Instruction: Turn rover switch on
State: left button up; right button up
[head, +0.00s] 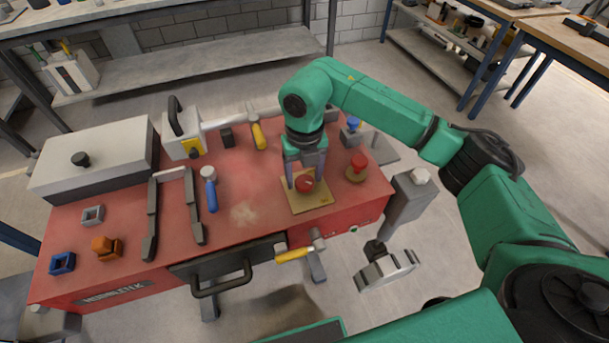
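A red round knob (304,184) sits on a square tan plate (318,201) at the right part of the red bench top. It looks like the rover switch, but no label is readable. My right gripper (305,177) points down over the plate with its two grey fingers apart, one on each side of the knob. I cannot tell whether the fingers touch it. A second red knob (359,160) on a round tan base stands just to the right. My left gripper is not in view.
The red bench (232,166) also carries a grey box (95,160), a blue-handled tool (210,190), a yellow-handled tool (258,136), an orange block (105,246) and a blue-topped part (353,125). A yellow-handled hammer (293,255) is at the front edge.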

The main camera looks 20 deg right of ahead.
jog(key=shift+o, duration=0.2)
jog(key=shift+s, duration=0.1)
jog(key=shift+r, duration=0.2)
notch_tip(320, 180, up, 8)
jog(key=b, duration=0.2)
notch_tip(320, 180, up, 6)
jog(key=p, duration=0.1)
send_over(304, 180)
jog(key=shift+s, duration=0.1)
